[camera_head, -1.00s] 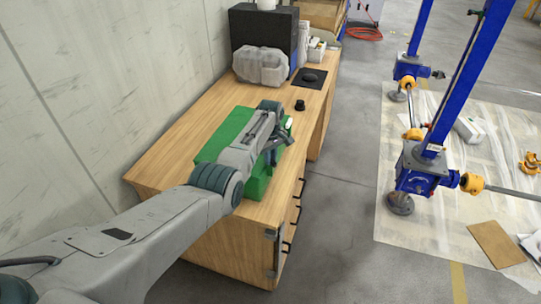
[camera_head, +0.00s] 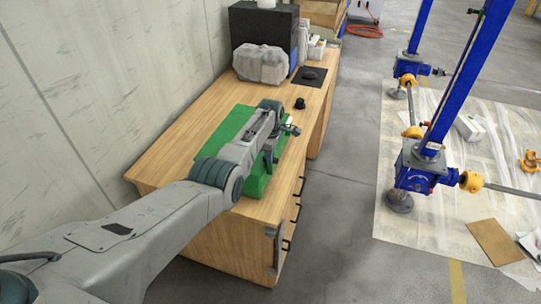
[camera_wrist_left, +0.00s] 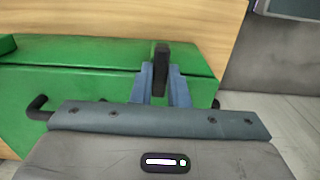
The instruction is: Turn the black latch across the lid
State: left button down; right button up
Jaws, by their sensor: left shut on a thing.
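A green box (camera_head: 256,185) with a lid lies on the wooden workbench, partly hidden by my left arm in the head view. In the left wrist view, the box (camera_wrist_left: 95,85) fills the left and middle. Its black latch (camera_wrist_left: 161,55) stands out at the lid's front edge, its long side running up the picture. My left gripper (camera_wrist_left: 160,88) is shut on the latch, a finger on either side. In the head view, my left gripper (camera_head: 268,158) is at the box's right side; the latch cannot be made out there.
The workbench (camera_head: 165,165) stands along the wall. A small black knob (camera_head: 300,104), a black plate (camera_head: 309,77) and a grey lumpy object (camera_head: 261,64) lie beyond the box. A black handle bar (camera_wrist_left: 38,104) shows below the lid. Blue screw jacks (camera_head: 420,167) stand on the floor at right.

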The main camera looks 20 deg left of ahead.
pick_arm(q)
jog(key=shift+r, duration=0.1)
jog(key=c, duration=1.4)
grip_release()
notch_tip(320, 180, up, 11)
jog(key=b, duration=0.2)
